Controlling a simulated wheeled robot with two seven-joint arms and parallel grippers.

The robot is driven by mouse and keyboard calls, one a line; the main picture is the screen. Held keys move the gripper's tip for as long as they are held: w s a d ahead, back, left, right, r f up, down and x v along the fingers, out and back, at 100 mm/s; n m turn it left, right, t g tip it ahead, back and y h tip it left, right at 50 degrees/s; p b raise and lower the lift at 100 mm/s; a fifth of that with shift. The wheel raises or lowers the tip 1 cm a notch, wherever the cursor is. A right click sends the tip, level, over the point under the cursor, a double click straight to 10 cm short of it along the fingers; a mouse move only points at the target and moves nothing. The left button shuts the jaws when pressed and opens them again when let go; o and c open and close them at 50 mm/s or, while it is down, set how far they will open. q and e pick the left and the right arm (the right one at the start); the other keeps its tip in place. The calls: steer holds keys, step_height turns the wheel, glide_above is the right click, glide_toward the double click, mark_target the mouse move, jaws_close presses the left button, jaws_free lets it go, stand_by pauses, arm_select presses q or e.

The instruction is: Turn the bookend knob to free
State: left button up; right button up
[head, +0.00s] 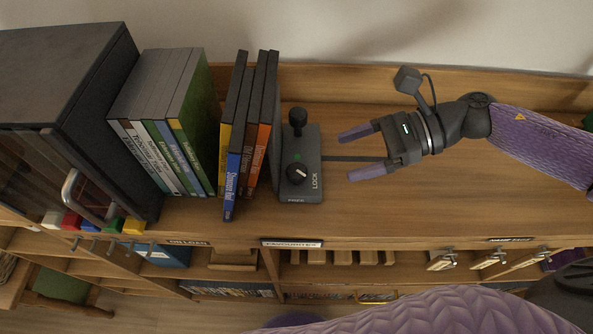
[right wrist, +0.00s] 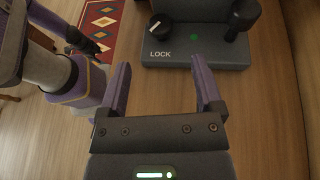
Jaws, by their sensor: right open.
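The bookend (head: 312,150) is a dark grey plate with an upright panel, standing against the right end of a DVD row. On its base sit a round black knob (head: 297,174) with a white mark, a black post (head: 298,117) and a small green light. The white mark points toward the LOCK lettering; the FREE lettering is at the front edge. My right gripper (head: 356,155) is open and empty, right of the bookend and apart from it. In the right wrist view, the knob (right wrist: 160,27) lies beyond the open fingers (right wrist: 164,88).
Several DVDs (head: 232,150) lean left of the bookend, with more cases (head: 165,140) and a black cabinet (head: 75,90) farther left. The wooden shelf top (head: 400,210) is clear around my right gripper. A back ledge (head: 345,85) runs behind it.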

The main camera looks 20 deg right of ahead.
mark_target(303, 170)
steer(key=x, duration=0.7)
steer(key=shift+a+p, duration=0.3)
steer(key=shift+a, duration=0.05)
jaws_close()
